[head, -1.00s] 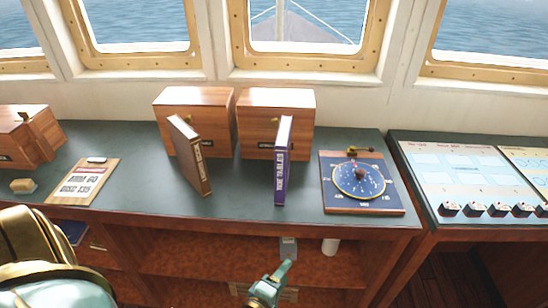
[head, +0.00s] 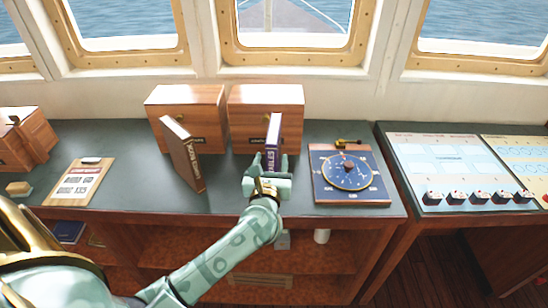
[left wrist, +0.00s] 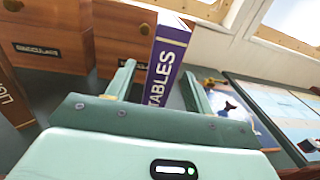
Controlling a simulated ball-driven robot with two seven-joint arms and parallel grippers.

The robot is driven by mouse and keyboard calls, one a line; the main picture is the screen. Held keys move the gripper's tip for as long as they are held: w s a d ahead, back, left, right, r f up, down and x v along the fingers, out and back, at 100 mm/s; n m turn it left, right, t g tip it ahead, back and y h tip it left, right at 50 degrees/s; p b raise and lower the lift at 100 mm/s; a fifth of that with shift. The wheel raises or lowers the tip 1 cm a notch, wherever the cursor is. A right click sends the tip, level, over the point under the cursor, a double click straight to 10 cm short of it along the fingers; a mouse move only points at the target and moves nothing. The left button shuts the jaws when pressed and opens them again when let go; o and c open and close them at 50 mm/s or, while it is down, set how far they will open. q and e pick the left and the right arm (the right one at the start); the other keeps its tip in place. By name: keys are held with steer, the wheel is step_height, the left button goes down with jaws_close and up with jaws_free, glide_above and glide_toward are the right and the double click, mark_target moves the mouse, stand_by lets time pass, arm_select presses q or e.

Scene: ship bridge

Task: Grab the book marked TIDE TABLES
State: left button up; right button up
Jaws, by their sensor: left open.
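The purple book marked TIDE TABLES (head: 272,135) stands upright on the dark counter, in front of a wooden box. In the head view my left gripper (head: 268,168) covers its lower part. In the left wrist view the book (left wrist: 166,65) stands between the two open fingers of my left gripper (left wrist: 160,88), with its spine and the word TABLES facing me. The fingers lie on either side of the book; whether they touch it cannot be told. My right gripper is not in view.
A brown book (head: 183,155) stands left of the purple one. Two wooden boxes (head: 185,112) stand behind. A blue compass board (head: 350,196) lies close on the right. A clipboard (head: 80,183) lies on the left, with bare counter (head: 130,175) beside it.

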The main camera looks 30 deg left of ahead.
arm_select(q)
steer(key=x, duration=0.5)
steer(key=shift+w+r, duration=0.1)
steer(key=shift+w, duration=0.1)
steer(key=shift+r, duration=0.1)
jaws_close()
